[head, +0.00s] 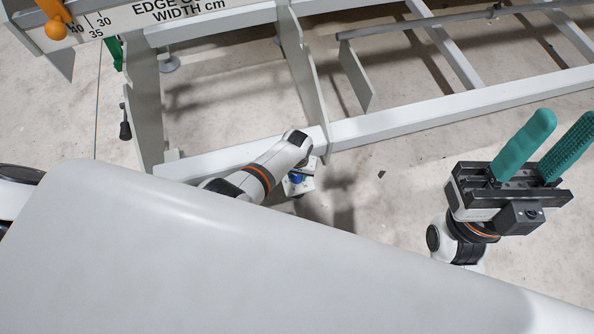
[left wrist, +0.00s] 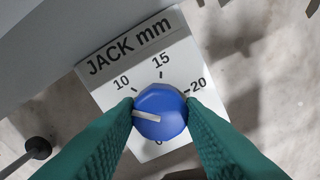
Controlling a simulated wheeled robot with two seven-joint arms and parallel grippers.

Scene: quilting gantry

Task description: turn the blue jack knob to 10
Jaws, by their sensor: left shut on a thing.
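The blue jack knob (left wrist: 160,112) sits on a white plate (left wrist: 110,68) marked JACK mm, with 10, 15 and 20 readable. My left gripper (left wrist: 161,108) is shut on the knob, one teal finger on each side. The fingers hide part of the scale. In the head view the small blue knob (head: 297,178) shows beside my left arm's wrist, with the fingers hard to make out. My right gripper (head: 566,122) is open and empty at the right, well apart from the knob.
A grey metal frame (head: 400,123) with rails runs across the back. A scale plate for edge width (head: 160,12) with an orange pointer is at the upper left. A large smooth grey surface (head: 220,260) fills the foreground. A dark ball-ended lever (left wrist: 38,147) stands left of the plate.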

